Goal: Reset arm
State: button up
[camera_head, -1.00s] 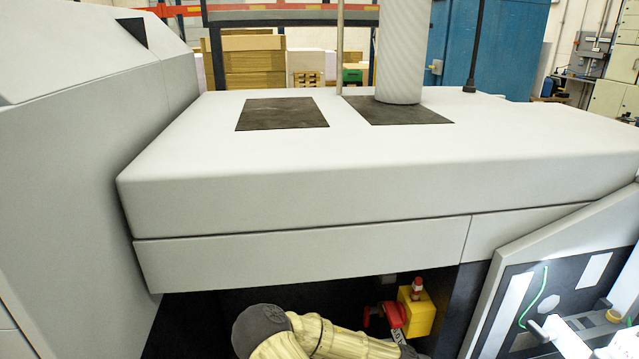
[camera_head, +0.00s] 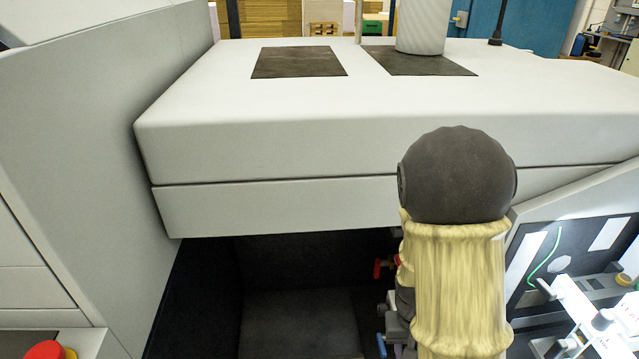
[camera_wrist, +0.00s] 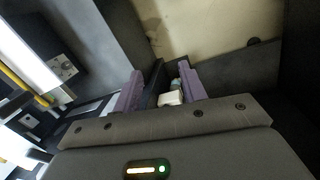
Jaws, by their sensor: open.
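My gripper (camera_wrist: 161,92) shows in the wrist view with its two purple-grey fingers apart. Between and beyond the fingers, small white and greenish items show, too small to make out. I cannot tell whether they touch the fingers. In the head view my arm, in a yellowish sleeve with a dark rounded joint, stands upright right of the middle. The gripper itself is hidden in that view.
A large white machine (camera_head: 300,120) fills the head view, with a dark recess (camera_head: 300,310) below it. A red handle (camera_head: 379,268) shows beside my arm. A slanted panel (camera_head: 580,255) is at right. A red button (camera_head: 45,350) sits at lower left.

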jog(key=a+r+t+p, duration=0.1)
jog(key=a+r+p, duration=0.1)
jog(key=r+p, duration=0.7)
jog(key=a+r+n+t+y+p, duration=0.1)
jog(key=r+p, duration=0.9)
jog(key=r, duration=1.1)
jog(key=shift+s+a+t, duration=0.4)
jog(key=shift+a+t, duration=0.3)
jog(key=shift+c, duration=0.6)
